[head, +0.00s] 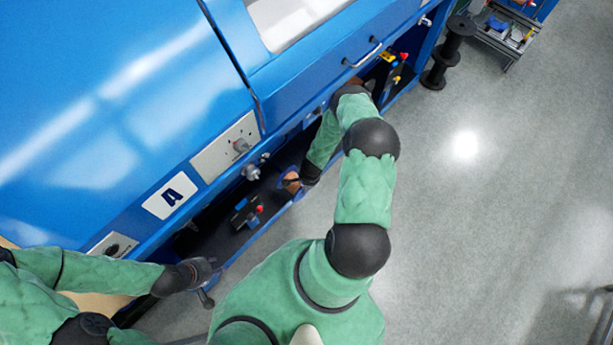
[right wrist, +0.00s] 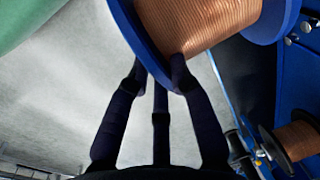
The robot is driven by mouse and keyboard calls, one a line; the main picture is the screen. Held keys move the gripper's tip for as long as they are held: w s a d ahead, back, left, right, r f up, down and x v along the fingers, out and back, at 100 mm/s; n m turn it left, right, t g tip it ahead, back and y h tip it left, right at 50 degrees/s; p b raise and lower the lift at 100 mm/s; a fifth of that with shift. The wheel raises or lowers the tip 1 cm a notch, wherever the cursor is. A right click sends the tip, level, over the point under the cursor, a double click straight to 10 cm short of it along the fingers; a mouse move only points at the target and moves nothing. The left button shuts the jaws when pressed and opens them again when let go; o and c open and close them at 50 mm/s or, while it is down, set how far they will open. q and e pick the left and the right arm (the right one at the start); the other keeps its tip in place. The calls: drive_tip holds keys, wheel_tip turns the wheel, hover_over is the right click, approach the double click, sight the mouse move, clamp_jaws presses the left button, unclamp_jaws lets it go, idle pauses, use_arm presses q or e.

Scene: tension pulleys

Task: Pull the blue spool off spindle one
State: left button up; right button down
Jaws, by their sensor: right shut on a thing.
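The blue spool (right wrist: 195,25), wound with copper wire between blue flanges, fills the top of the right wrist view. In the head view only a small part of it (head: 290,183) shows in the low bay of the blue machine. My right gripper (right wrist: 165,75) is shut on the spool, its dark fingers at the near flange and wire; in the head view it is mostly hidden by my arm. I cannot tell whether the spool is still around its spindle. My left gripper (head: 205,270) is by the machine's lower left front, away from the spool; its finger gap is unclear.
A dark-flanged copper spool (right wrist: 297,140) is at lower right in the wrist view. Black spools (head: 447,50) and a cart (head: 500,30) stand at the top right.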

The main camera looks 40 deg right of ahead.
drive_tip(key=shift+d+r, duration=0.15)
drive_tip(key=shift+d, duration=0.1)
drive_tip(key=shift+s+d, duration=0.1)
drive_tip(key=shift+s, duration=1.45)
drive_tip(key=shift+s, duration=0.2)
drive_tip(key=shift+s, duration=1.1)
drive_tip(key=shift+s, duration=0.1)
drive_tip(key=shift+s+d, duration=0.1)
drive_tip(key=shift+s, duration=1.8)
drive_tip(key=shift+w+a, duration=0.2)
drive_tip(key=shift+w, duration=2.25)
